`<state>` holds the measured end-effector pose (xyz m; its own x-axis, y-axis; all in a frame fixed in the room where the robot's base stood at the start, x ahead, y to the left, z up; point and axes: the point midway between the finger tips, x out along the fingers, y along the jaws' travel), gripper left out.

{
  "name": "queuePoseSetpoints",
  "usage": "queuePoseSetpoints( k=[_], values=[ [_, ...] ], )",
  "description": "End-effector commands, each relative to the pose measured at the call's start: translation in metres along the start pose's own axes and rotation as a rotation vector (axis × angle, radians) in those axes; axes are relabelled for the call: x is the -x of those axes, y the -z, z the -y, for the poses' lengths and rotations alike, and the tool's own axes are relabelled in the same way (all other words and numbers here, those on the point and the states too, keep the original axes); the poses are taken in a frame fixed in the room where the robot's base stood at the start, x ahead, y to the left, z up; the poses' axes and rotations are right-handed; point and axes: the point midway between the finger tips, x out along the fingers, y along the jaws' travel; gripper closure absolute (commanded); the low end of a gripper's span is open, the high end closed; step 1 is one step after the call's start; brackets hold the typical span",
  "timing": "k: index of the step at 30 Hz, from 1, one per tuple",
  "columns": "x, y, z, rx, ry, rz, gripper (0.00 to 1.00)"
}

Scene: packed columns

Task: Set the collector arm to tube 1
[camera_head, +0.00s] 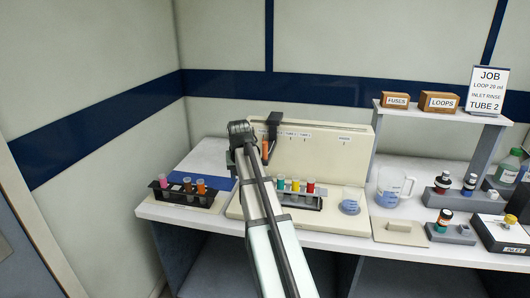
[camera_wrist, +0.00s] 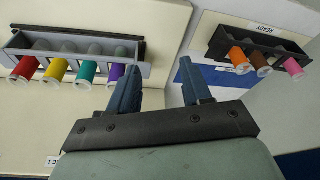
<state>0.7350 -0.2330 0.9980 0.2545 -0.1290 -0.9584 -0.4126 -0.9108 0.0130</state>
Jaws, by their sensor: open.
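The cream machine (camera_head: 325,150) has an upright panel marked with tube labels and one at the right that seems to read RINSE. A dark piece (camera_head: 274,118) at the panel's top left, with an orange-brown part (camera_head: 265,150) below it, may be the collector arm; my arm partly hides this area, so its setting cannot be read. A rack (camera_head: 300,201) at the panel's foot holds coloured tubes; in the wrist view they are red, yellow, green and purple (camera_wrist: 88,72). My gripper (camera_wrist: 160,85) is open, its fingers apart with nothing between them.
A dark rack (camera_head: 188,196) with pink, brown and orange tubes stands at the left. A shelf bears FUSES and LOOPS boxes and a job card (camera_head: 487,90) reading TUBE 2.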

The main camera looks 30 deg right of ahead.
Motion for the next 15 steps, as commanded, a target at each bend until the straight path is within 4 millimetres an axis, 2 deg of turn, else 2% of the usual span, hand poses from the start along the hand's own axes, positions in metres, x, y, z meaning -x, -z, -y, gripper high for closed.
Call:
queuePoseSetpoints(
  k=[1,3,9,12,15],
  values=[
    [0.021,0.016,-0.012,-0.021,-0.005,-0.016,0.52],
    [0.046,0.030,-0.026,-0.046,-0.012,-0.033,0.52],
    [0.113,0.057,-0.063,-0.112,-0.030,-0.074,0.52],
    [0.137,0.065,-0.077,-0.136,-0.036,-0.089,0.52],
    [0.153,0.069,-0.085,-0.150,-0.040,-0.097,0.52]
  ],
)
